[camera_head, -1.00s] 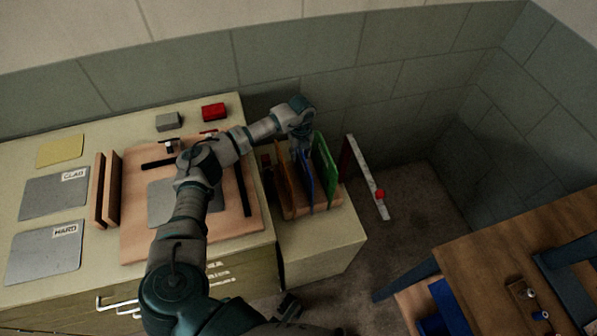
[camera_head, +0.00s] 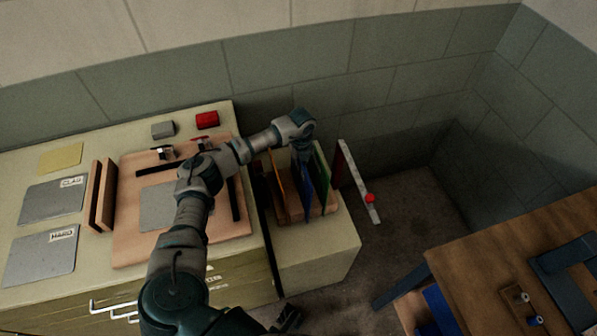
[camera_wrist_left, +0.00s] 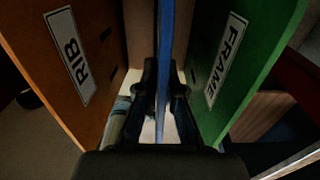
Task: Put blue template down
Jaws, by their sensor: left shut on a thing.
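The blue template (camera_head: 307,181) is a thin upright sheet over the wooden rack (camera_head: 326,207) at the end of the bench. My left gripper (camera_head: 303,155) reaches down from above and is shut on it. In the left wrist view the blue template (camera_wrist_left: 166,38) shows edge-on between the fingers of my left gripper (camera_wrist_left: 163,98). The orange RIB template (camera_wrist_left: 85,65) stands on its left and the green FRAME template (camera_wrist_left: 235,70) on its right, with a gap on each side. Whether its lower edge touches the rack is hidden.
A wooden board with a grey sheet (camera_head: 160,205) lies on the bench left of the rack. A red block (camera_head: 207,119) and a grey block (camera_head: 163,130) sit behind it. A white strip (camera_head: 358,182) stands right of the rack. A wooden table (camera_head: 470,255) is at lower right.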

